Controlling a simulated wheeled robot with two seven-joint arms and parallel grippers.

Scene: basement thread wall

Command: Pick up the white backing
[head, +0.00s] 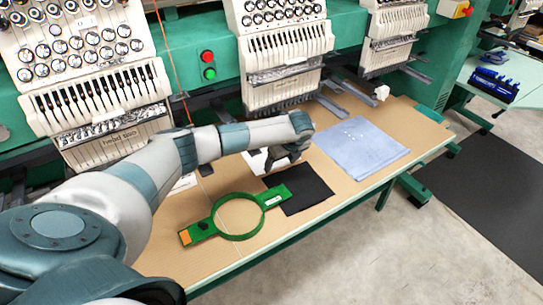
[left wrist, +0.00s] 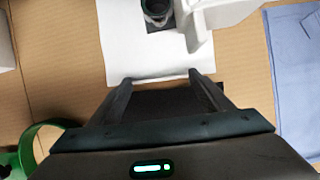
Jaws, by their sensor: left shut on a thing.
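The white backing (left wrist: 130,45) is a flat white sheet below the embroidery machine. In the head view, part of it (head: 257,163) shows left of my left gripper (head: 283,163), and the arm hides the rest. In the left wrist view, the fingers of my left gripper (left wrist: 163,88) are at the near edge of the sheet, shut on it. The sheet looks low over the table; I cannot tell whether it is lifted. My right gripper is not in view.
A green hoop (head: 211,222) lies on the tan table (head: 222,254) in front, beside a black square (head: 306,188). Folded blue cloth (head: 362,150) lies to the right. Machine heads (head: 290,55) stand behind; a white machine part (left wrist: 199,30) overhangs the sheet.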

